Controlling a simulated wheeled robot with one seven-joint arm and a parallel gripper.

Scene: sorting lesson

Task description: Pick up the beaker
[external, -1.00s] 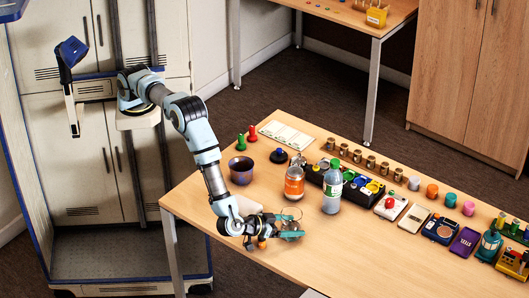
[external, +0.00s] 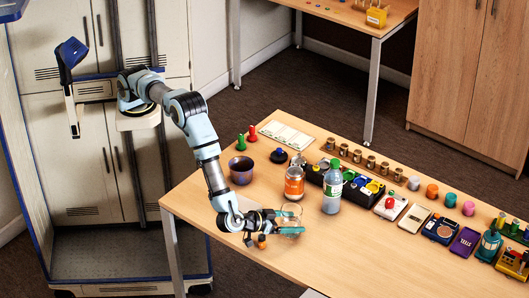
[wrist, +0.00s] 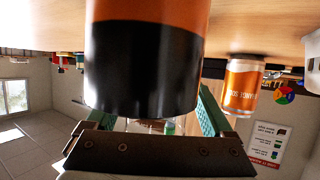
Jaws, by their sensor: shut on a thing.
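The beaker (external: 291,209) is clear glass, near the left part of the table in the external view, right at my gripper's fingers. My gripper (external: 290,229) has teal fingers and is shut on the beaker, apparently just above the tabletop. In the wrist view the fingers of my gripper (wrist: 165,118) show at both sides, but a large orange and black cylinder (wrist: 145,65) close to the camera hides most of what lies between them. Only a thin glassy edge of the beaker shows below it.
A small orange and black piece (external: 262,241) stands under my wrist. A dark cup (external: 242,170) stands farther left. The table's front (external: 330,262) is clear.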

